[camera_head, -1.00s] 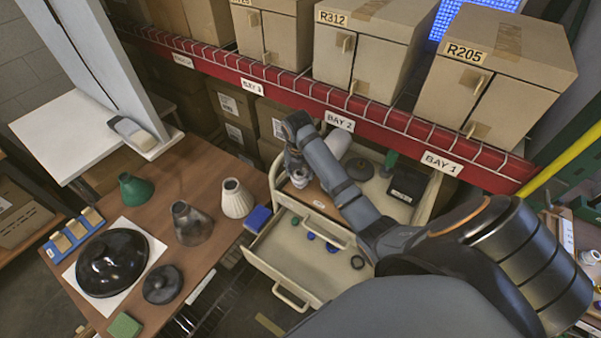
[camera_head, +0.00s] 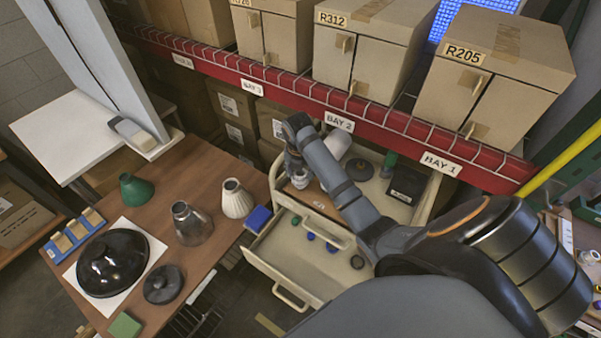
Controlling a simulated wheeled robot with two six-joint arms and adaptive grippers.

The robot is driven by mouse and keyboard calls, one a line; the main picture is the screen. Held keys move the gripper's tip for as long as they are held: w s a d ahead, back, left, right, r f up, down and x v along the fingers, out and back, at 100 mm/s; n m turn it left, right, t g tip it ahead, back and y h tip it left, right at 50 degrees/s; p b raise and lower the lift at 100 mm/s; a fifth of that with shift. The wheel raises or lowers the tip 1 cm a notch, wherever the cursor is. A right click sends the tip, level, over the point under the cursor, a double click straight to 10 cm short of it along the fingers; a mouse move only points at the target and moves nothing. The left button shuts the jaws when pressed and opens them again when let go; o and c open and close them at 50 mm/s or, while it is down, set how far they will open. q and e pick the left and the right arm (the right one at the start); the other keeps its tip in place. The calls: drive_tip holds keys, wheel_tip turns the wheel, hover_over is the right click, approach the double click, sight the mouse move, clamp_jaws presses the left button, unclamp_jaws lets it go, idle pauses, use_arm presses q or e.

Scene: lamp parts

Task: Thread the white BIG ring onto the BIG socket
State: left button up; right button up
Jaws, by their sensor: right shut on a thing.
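My right arm reaches in from the right, and its gripper (camera_head: 297,172) points down over the top of the cream cart. It is shut on a small pale thing (camera_head: 300,183) that is mostly hidden by the fingers; I cannot tell whether it is the white BIG ring or a socket. A small white ring-like mark (camera_head: 319,205) shows on the brown cart top just in front of it, too small to name surely. I cannot make out the BIG socket with certainty. My left gripper is not in view.
The cart (camera_head: 263,258) has an open drawer with several small round parts. A white shade (camera_head: 338,144), a dark disc (camera_head: 359,169) and a black box (camera_head: 407,186) stand behind the gripper. The table at left (camera_head: 205,250) holds shades and black bases. A red shelf rail (camera_head: 300,93) runs behind.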

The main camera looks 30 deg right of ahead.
drive_tip(key=shift+s+a+f, duration=0.1)
drive_tip(key=shift+s+f, duration=0.1)
drive_tip(key=shift+f, duration=0.1)
drive_tip(key=m, duration=0.4)
drive_tip(key=shift+g, duration=0.3)
drive_tip(key=m, duration=0.2)
drive_tip(key=shift+f+m, duration=0.15)
drive_tip(key=shift+m, duration=0.25)
drive_tip(key=shift+a, duration=0.1)
drive_tip(key=shift+m+g, duration=0.4)
drive_tip(key=shift+m, duration=0.6)
drive_tip(key=m, duration=0.4)
drive_tip(key=shift+w+f+m+g, duration=0.1)
drive_tip(key=shift+m+g, duration=0.2)
drive_tip(key=shift+m, duration=0.1)
